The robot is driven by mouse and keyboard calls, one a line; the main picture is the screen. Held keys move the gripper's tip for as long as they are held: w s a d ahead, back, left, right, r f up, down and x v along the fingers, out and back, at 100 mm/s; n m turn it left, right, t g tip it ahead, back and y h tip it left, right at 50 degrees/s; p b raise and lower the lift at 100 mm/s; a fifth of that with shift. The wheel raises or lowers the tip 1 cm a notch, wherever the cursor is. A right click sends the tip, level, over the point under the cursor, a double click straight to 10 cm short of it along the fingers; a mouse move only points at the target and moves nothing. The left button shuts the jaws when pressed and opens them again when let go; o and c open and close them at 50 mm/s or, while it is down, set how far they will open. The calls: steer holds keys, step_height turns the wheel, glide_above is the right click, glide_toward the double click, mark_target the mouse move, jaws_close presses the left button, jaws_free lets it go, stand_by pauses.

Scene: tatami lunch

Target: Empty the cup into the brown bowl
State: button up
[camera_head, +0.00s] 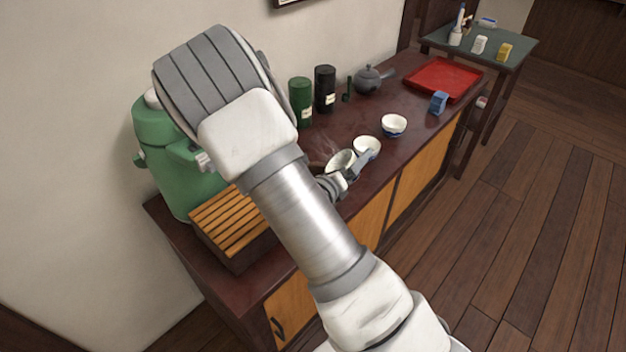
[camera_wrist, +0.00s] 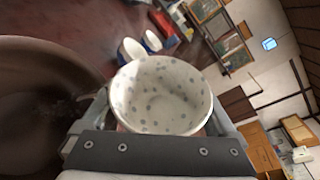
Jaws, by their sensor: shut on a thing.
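The cup is white with grey dots (camera_wrist: 160,92) and sits between the two fingers of my gripper (camera_wrist: 158,118), which is shut on it. In the wrist view the cup's mouth faces the camera, the room behind looks strongly tilted, and no liquid shows inside. In the head view the cup (camera_head: 341,158) is held over the counter by my gripper (camera_head: 350,176). The brown bowl (camera_wrist: 40,120) is right beside the cup at the left of the wrist view, with dark contents. My arm hides most of the bowl in the head view.
Two white and blue cups (camera_head: 367,146) (camera_head: 394,125) stand nearby on the dark counter. A green canister (camera_head: 301,102), a black canister (camera_head: 325,90) and a grey teapot (camera_head: 368,80) stand behind. A slatted wooden box (camera_head: 232,222) and a green dispenser (camera_head: 168,165) are at left. A red tray (camera_head: 440,78) lies farther right.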

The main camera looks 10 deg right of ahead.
mark_target(347, 152)
steer(key=shift+s+a+r+n, duration=0.15)
steer(key=shift+r+n, duration=0.1)
steer(key=shift+n, duration=0.25)
stand_by(0.3)
steer(key=shift+a+r+n+h, duration=0.15)
steer(key=shift+r+n+h, duration=0.4)
steer(key=shift+n, duration=0.35)
stand_by(0.5)
steer(key=shift+a+r+n+t, duration=0.1)
steer(key=shift+r+n+t, duration=0.05)
steer(key=shift+n+t, duration=0.2)
steer(key=shift+w+a+r+n+h, duration=0.25)
steer(key=shift+r+n+h, duration=0.1)
steer(key=shift+n, duration=0.3)
steer(key=shift+a, duration=0.1)
steer(key=shift+w+a+f+n+t+h+p, duration=0.2)
steer(key=shift+w+a+n+p, duration=0.1)
steer(key=shift+a+n, duration=0.2)
steer(key=shift+w+a+f+n+t+h+p, duration=0.15)
steer(key=shift+a+n+p, duration=0.1)
steer(key=shift+a+n, duration=0.2)
steer(key=shift+r+n+p, duration=0.2)
steer(key=shift+n+p, duration=0.15)
steer(key=shift+p, duration=0.15)
steer(key=shift+f, duration=0.1)
